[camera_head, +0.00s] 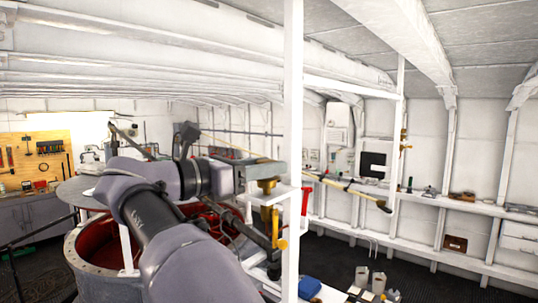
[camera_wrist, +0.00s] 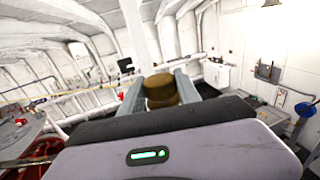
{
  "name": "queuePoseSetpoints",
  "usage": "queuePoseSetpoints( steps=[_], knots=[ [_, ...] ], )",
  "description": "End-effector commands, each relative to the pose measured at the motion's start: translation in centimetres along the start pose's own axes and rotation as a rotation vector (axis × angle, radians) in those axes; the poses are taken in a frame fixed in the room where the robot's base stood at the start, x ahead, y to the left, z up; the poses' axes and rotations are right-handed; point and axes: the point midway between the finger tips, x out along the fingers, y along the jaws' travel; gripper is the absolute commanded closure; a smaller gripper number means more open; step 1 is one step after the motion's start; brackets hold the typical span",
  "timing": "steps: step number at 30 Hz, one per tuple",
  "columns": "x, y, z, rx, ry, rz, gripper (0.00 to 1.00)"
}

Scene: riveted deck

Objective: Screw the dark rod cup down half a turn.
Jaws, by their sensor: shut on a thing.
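The rod cup (camera_wrist: 160,88), a round, dark brass-brown piece with a stepped profile, sits between the two grey fingers of my gripper (camera_wrist: 161,85) in the wrist view. My gripper is shut on it, one finger on each side. In the head view my gripper (camera_head: 268,171) reaches in from the left, and the brass-coloured cup (camera_head: 267,187) shows just below the fingers, above a white bracket. The cup's lower end and any thread are hidden, so I cannot tell how far down it is screwed.
A white post (camera_head: 293,120) stands close beside my gripper. A yellow-handled fitting (camera_head: 277,228) hangs below the bracket. A large round red-lined tub (camera_head: 88,247) stands at lower left.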

Motion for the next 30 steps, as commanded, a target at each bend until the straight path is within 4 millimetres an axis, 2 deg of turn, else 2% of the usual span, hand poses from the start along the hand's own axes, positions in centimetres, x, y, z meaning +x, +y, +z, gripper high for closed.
queuePoseSetpoints(
  steps=[1, 12, 30],
  knots=[
    [0.03, 0.12, 0.72, 0.000, -0.003, -0.038, 1.00],
    [0.06, -0.01, 0.60, 0.002, -0.003, -0.246, 1.00],
    [0.10, -0.11, 0.29, 0.002, -0.003, -0.315, 1.00]
  ],
)
